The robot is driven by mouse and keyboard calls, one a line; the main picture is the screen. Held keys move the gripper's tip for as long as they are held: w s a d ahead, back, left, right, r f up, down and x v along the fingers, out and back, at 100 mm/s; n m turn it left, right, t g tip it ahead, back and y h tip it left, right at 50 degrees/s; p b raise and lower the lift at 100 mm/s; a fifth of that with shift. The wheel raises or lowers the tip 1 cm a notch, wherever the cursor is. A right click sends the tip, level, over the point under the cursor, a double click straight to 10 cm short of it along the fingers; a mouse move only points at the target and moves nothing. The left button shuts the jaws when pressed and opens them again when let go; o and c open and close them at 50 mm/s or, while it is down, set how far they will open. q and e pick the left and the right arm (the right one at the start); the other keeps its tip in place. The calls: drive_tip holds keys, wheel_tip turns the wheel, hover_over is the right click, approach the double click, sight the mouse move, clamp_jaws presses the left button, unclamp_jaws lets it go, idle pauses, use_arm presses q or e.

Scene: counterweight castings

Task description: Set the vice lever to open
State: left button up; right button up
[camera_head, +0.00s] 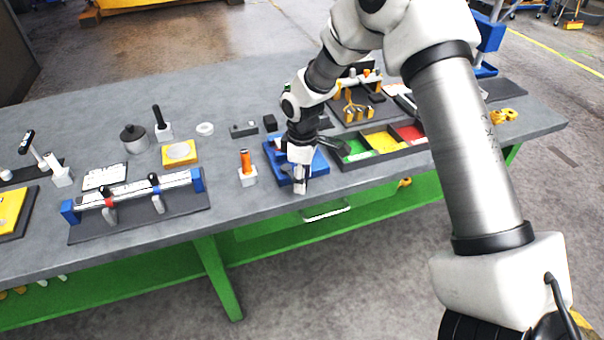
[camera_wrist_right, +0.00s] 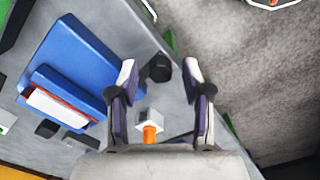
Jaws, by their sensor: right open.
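The blue vice (camera_head: 276,158) sits near the front edge of the grey bench, partly hidden by my right gripper (camera_head: 300,180) in the head view. In the right wrist view the blue vice (camera_wrist_right: 75,62) lies left of the fingers, with a pale jaw block on it. The fingers are apart; contact with the knob cannot be told. The lever's shaft and setting are not clear. My left gripper is not in view.
An orange-handled tool in a white holder (camera_head: 247,175) stands just left of the vice. A parts tray with green, yellow and red compartments (camera_head: 358,160) is at its right. A rail fixture with two handles (camera_head: 135,197) lies farther left.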

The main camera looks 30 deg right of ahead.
drive_tip(key=shift+w+f, duration=0.25)
drive_tip(key=shift+f, duration=0.05)
drive_tip(key=shift+s+r, duration=0.25)
drive_tip(key=shift+s, duration=0.05)
drive_tip(key=shift+c, duration=0.7)
drive_tip(key=shift+s+r, duration=0.15)
drive_tip(key=shift+s, duration=0.05)
drive_tip(key=c, duration=0.5)
clamp_jaws()
drive_tip(key=shift+d, duration=0.1)
